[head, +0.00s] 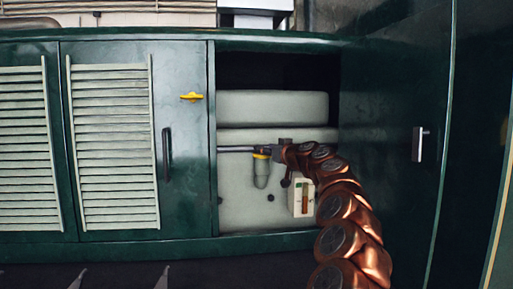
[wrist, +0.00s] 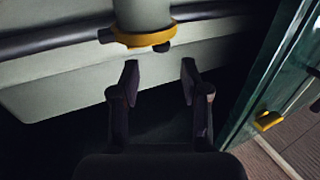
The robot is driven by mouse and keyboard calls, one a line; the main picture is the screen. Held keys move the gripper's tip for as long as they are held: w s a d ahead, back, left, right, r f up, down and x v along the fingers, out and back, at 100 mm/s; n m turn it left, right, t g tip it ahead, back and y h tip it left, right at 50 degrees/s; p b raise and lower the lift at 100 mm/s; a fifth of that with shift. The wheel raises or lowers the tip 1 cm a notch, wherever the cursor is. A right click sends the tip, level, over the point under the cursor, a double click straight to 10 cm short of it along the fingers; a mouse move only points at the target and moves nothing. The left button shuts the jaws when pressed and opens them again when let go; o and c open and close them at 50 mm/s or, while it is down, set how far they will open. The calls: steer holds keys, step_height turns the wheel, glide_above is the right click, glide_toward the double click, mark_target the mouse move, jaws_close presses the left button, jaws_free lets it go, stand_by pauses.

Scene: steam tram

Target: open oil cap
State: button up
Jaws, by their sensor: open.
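A yellow ring-shaped cap (head: 262,155) sits at the top of a pale grey cup (head: 261,174) on a pipe inside the open cabinet, in the head view. I take it as the oil cap. In the wrist view the yellow ring (wrist: 144,38) goes around the grey cylinder (wrist: 142,12), with a small dark knob at its edge. My gripper (wrist: 160,76) is open and empty, its fingers apart just below the ring in that picture and not touching it. In the head view my copper arm reaches into the cabinet, its end just right of the cap.
A dark pipe (wrist: 50,42) crosses behind the ring. The green cabinet frame (head: 213,180) stands left of the opening, and a green panel (head: 390,150) with a handle stands right. A pale box (head: 302,197) is below my wrist. A yellow latch (head: 191,96) is on the louvred door.

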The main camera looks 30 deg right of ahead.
steer(key=shift+w+p, duration=0.5)
steer(key=shift+w, duration=1.55)
steer(key=shift+w+r+p, duration=0.1)
steer(key=shift+w+p, duration=0.35)
steer(key=shift+p, duration=0.05)
steer(key=shift+w+p, duration=0.4)
steer(key=shift+w, duration=0.5)
steer(key=shift+c, duration=0.3)
jaws_close()
steer(key=shift+a, duration=0.1)
